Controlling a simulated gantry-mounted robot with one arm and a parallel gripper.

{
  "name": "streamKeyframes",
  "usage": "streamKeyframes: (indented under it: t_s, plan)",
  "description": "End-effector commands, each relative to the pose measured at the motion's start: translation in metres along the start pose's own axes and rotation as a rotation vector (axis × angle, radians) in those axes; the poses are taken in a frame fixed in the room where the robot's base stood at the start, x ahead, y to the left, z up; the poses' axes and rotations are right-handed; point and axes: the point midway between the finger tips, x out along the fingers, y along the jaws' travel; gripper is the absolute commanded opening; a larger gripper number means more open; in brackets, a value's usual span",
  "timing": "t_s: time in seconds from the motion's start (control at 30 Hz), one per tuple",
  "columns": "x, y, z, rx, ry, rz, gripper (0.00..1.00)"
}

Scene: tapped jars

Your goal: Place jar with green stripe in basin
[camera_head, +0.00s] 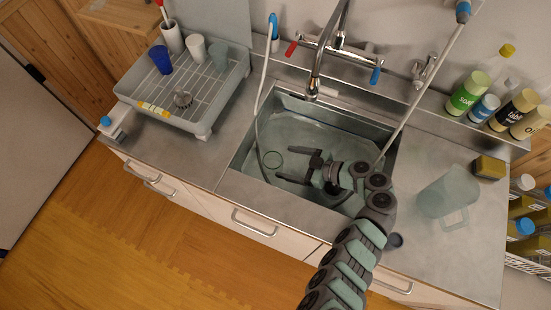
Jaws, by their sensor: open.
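The metal basin (231,178) is sunk into the counter in the middle of the head view, below the tap. My gripper (285,164) is inside the basin's outline, with its two dark fingers apart and pointing left. A pale, see-through jug-like jar with a handle (447,193) stands upright on the counter to the right of the basin, apart from my gripper. I cannot make out a green stripe on it. My arm hides the basin's front right part.
A dish rack (203,130) with cups stands left. The tap (317,62) and a hose (257,112) reach over the basin. Several bottles (467,92) stand on the back right ledge.

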Motion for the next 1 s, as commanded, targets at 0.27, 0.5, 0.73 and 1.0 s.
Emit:
streamKeyframes:
  t_s: [0.27,0.5,0.73,1.0]
  plan:
    - [-0.027,0.0,0.0,0.002,0.001,-0.001,0.83]
    - [-0.029,-0.001,0.0,0.002,0.001,-0.002,0.83]
    - [-0.028,-0.001,0.0,0.002,0.001,-0.002,0.83]
    - [-0.037,-0.001,-0.021,0.001,0.001,-0.002,0.83]
